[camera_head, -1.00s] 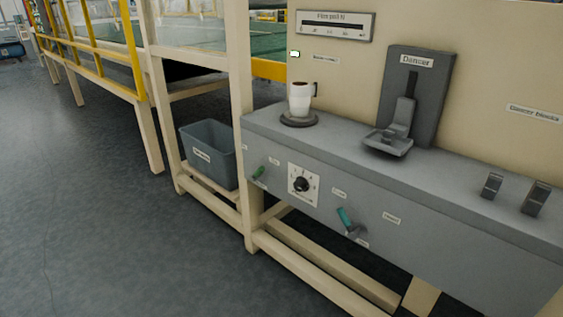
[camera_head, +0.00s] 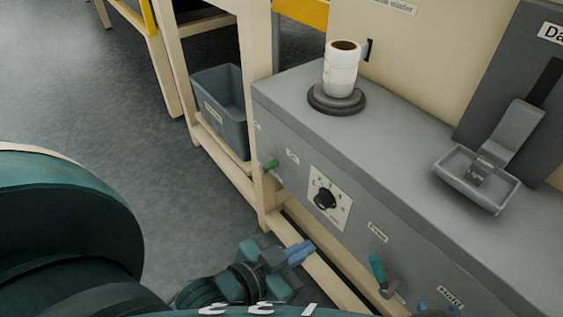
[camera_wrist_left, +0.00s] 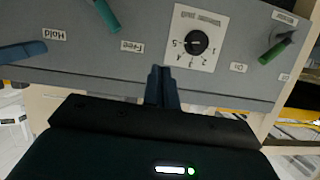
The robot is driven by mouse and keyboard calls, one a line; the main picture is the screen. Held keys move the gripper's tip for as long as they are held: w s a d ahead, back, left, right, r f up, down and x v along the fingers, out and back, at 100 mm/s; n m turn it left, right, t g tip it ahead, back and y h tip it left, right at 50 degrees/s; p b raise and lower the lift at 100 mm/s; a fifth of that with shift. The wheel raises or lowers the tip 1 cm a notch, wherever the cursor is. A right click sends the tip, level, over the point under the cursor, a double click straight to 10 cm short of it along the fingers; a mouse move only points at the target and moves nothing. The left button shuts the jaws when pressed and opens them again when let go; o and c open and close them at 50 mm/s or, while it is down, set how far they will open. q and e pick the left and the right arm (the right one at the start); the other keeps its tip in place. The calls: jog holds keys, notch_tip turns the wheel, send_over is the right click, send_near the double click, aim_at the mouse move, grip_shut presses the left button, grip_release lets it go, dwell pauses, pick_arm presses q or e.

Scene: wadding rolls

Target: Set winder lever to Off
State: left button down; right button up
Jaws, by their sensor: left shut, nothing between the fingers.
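The winder lever, a small green handle (camera_head: 271,165), is at the left end of the grey cabinet's front. In the left wrist view, which is upside down, the lever (camera_wrist_left: 273,51) slants with its green end toward the "On" label (camera_wrist_left: 238,68). A second small label (camera_wrist_left: 285,77) near it is too small to read. My left gripper (camera_head: 301,252) is shut and empty, low in front of the cabinet, below the dial and apart from the lever. Its blue fingers (camera_wrist_left: 162,87) point at the panel.
A black dial on a white plate (camera_head: 328,199) sits right of the lever. A teal Free/Hold lever (camera_head: 378,270) is farther right. A cream frame and grey bin (camera_head: 222,110) are at the left.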

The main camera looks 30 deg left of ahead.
aim_at(272, 164)
pick_arm(q)
jog(key=shift+s, duration=0.15)
pick_arm(e)
jog(key=shift+s, duration=0.15)
